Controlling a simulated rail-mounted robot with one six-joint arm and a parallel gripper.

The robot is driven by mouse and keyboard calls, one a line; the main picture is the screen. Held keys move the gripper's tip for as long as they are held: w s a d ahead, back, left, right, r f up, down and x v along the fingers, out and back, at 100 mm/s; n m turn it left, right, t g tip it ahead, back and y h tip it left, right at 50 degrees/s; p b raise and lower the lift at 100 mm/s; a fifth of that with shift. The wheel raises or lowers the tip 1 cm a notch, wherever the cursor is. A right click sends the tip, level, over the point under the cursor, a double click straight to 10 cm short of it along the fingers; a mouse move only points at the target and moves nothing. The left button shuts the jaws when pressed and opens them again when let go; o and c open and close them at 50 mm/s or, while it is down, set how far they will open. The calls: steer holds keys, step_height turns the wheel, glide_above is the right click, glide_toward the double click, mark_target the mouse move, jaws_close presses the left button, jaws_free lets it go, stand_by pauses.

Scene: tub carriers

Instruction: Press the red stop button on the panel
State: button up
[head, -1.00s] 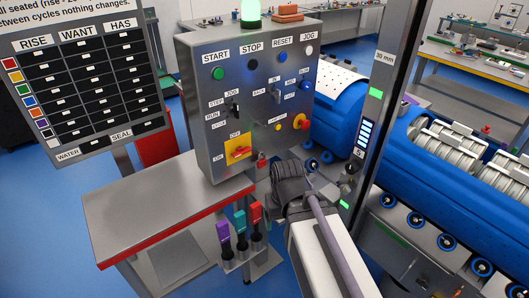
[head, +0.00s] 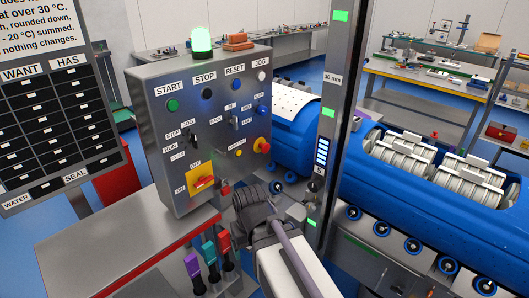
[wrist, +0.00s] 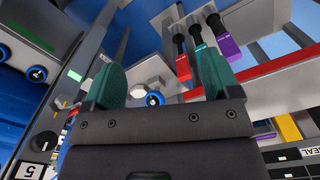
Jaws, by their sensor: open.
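The grey control panel (head: 220,115) stands left of centre in the head view. A red mushroom button (head: 263,145) with a yellow base sits low on its right side. The button under the STOP label (head: 206,94) looks black, not red. My gripper (wrist: 160,80) is open and empty in the wrist view, its two green finger pads apart. In the head view my arm stands in front of the panel, lower than the buttons and apart from them. The fingertips cannot be made out there. The red button cannot be made out in the wrist view.
Red, teal and purple handles (head: 209,255) stand by the red-edged bench (head: 110,235), below the panel. A tall grey post (head: 343,100) rises right of the panel. A blue machine (head: 400,190) with rollers fills the right. A yellow-plated red switch (head: 201,183) sits low on the panel.

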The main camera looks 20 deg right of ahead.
stand_by(0.4)
